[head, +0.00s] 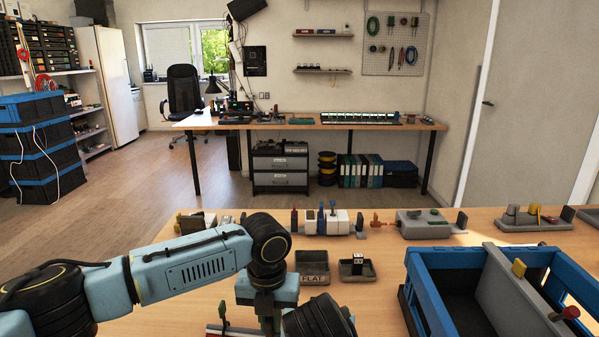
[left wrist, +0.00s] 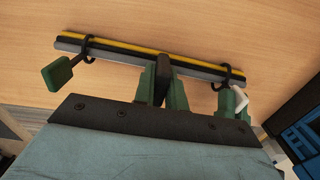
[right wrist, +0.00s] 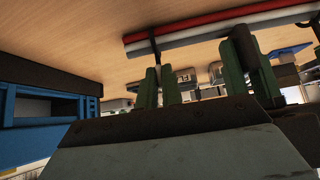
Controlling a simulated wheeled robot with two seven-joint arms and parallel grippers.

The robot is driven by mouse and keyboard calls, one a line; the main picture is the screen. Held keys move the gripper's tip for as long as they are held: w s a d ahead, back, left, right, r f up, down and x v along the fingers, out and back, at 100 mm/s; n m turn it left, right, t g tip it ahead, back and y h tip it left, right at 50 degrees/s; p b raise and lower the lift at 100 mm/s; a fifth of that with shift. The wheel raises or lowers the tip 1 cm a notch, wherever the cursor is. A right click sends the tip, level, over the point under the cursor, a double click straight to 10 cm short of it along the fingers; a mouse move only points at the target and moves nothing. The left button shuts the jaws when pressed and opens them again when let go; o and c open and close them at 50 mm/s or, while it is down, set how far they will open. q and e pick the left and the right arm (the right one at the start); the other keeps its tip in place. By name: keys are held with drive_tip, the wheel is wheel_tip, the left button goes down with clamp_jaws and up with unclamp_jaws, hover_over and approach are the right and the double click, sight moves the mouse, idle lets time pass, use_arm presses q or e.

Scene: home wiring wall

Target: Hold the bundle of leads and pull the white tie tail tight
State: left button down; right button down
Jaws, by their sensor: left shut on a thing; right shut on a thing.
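The bundle of leads (left wrist: 125,52) runs straight, with yellow, black and grey strands; its other side, with red and pale strands, shows in the right wrist view (right wrist: 215,33). My left gripper (left wrist: 163,80) is shut on a dark part at the bundle's middle. A black tie loops each end. A green tab (left wrist: 55,75) stands off the left loop. The white tie tail (left wrist: 241,97) shows below the right loop, between green fingers. My right gripper (right wrist: 160,78) is shut on it; its hold is partly hidden. In the head view, my left gripper (head: 268,308) hides most of the bundle.
A blue crate (head: 428,300) stands close on the right. Small trays (head: 313,277) and grey fixtures (head: 425,224) line the table behind.

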drive_tip(key=shift+r, duration=0.75)
drive_tip(key=c, duration=1.5)
unclamp_jaws()
drive_tip(key=v, duration=1.2)
use_arm(q)
drive_tip(key=c, duration=1.4)
unclamp_jaws()
drive_tip(key=shift+o, duration=0.2)
